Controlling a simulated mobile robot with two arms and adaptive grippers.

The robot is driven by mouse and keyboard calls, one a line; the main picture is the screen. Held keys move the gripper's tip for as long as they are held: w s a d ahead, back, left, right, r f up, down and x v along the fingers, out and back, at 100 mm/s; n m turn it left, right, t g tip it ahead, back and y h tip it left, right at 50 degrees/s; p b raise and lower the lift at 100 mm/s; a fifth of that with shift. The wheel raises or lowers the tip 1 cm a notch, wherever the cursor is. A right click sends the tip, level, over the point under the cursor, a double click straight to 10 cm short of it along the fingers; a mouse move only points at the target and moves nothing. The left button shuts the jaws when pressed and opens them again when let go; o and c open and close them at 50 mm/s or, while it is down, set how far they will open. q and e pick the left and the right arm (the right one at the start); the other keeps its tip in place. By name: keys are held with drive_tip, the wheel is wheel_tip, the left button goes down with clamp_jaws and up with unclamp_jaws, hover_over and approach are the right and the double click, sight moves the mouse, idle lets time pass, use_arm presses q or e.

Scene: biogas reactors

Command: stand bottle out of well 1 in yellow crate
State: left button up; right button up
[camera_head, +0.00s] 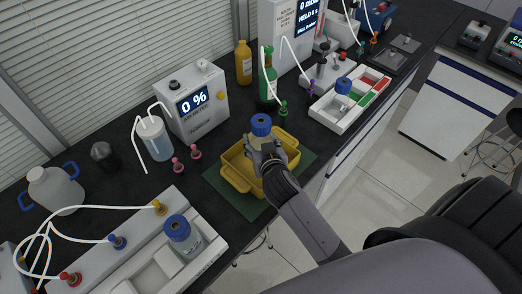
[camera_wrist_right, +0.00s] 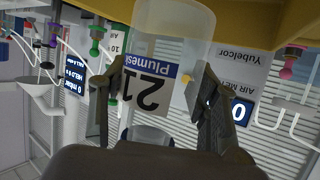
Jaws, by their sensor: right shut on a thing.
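A clear bottle with a blue cap (camera_head: 261,124) is upright in my right gripper (camera_head: 264,154), at the yellow crate (camera_head: 236,181). In the right wrist view, which is upside down, the fingers stand on both sides of the bottle (camera_wrist_right: 170,45), and its label (camera_wrist_right: 150,88) reads 21. The yellow crate (camera_wrist_right: 265,10) crosses the top of that view, by the bottle's base. I cannot tell whether the base touches the crate floor. A white block with wells (camera_head: 135,262) at the lower left holds another blue-capped bottle (camera_head: 181,236). My left gripper is not in view.
The crate sits on a green mat (camera_head: 212,172) near the counter's front edge. Behind are a meter box reading 0 % (camera_head: 195,103), a jar with tubes (camera_head: 156,140), and green (camera_head: 267,84) and yellow (camera_head: 243,62) bottles. A white tray (camera_head: 335,117) with red and green compartments stands right.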

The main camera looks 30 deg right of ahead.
drive_tip(key=shift+a+f, duration=0.1)
drive_tip(key=shift+f, duration=0.5)
wheel_tip(320, 180, down, 4)
drive_tip(key=shift+r, duration=0.2)
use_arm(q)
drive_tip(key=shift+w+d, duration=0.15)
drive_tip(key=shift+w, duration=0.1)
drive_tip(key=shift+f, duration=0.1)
use_arm(e)
drive_tip(key=shift+f, duration=0.15)
drive_tip(key=o, duration=1.5)
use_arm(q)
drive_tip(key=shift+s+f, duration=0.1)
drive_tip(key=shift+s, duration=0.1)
